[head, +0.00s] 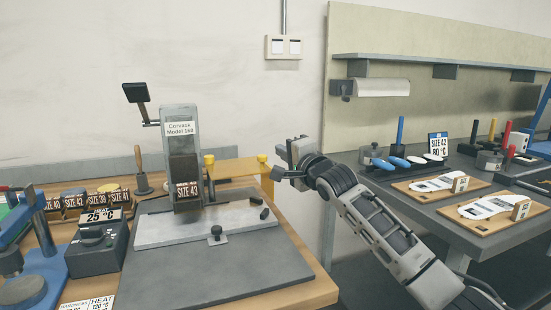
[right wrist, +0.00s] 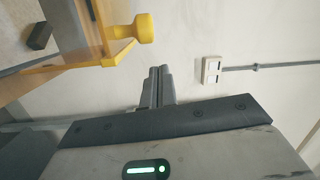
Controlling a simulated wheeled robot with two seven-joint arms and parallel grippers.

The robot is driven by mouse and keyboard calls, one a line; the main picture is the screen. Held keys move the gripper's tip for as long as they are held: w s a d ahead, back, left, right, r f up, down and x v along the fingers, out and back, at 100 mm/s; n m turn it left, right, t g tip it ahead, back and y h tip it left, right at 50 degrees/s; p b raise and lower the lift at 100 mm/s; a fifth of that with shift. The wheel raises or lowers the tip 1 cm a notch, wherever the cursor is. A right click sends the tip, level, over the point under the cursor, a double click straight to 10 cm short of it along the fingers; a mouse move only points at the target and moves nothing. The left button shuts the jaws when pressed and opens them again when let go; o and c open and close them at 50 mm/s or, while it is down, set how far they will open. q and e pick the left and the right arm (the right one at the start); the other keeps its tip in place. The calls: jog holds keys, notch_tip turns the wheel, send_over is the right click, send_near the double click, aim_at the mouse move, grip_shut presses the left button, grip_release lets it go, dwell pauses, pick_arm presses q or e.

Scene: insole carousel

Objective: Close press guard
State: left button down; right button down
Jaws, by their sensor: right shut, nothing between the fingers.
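The press (head: 180,128), a grey column labelled Corvack Model 160, stands on a dark base plate on the left bench. A yellow guard (head: 238,169) with upright yellow knobs extends right from beside the press column. Its frame (right wrist: 82,66) and a yellow knob (right wrist: 132,28) show at the upper left of the right wrist view. My right gripper (head: 277,173) is just right of the guard's outer end, apart from it as far as I can tell. Its fingers (right wrist: 160,72) are shut together and empty. My left gripper is not in view.
A dark control box (head: 98,245) and size blocks (head: 98,198) stand left of the press. A blue hand press (head: 38,265) is at the far left. A grey bench (head: 440,208) with insole boards stands right. A wall socket (head: 283,47) is behind.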

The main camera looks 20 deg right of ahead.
jog(key=s+a, duration=0.1)
jog(key=a, duration=0.1)
jog(key=shift+s+a+f, duration=0.3)
jog(key=shift+s, duration=0.05)
jog(key=shift+s+a, duration=0.1)
jog(key=shift+s, duration=0.05)
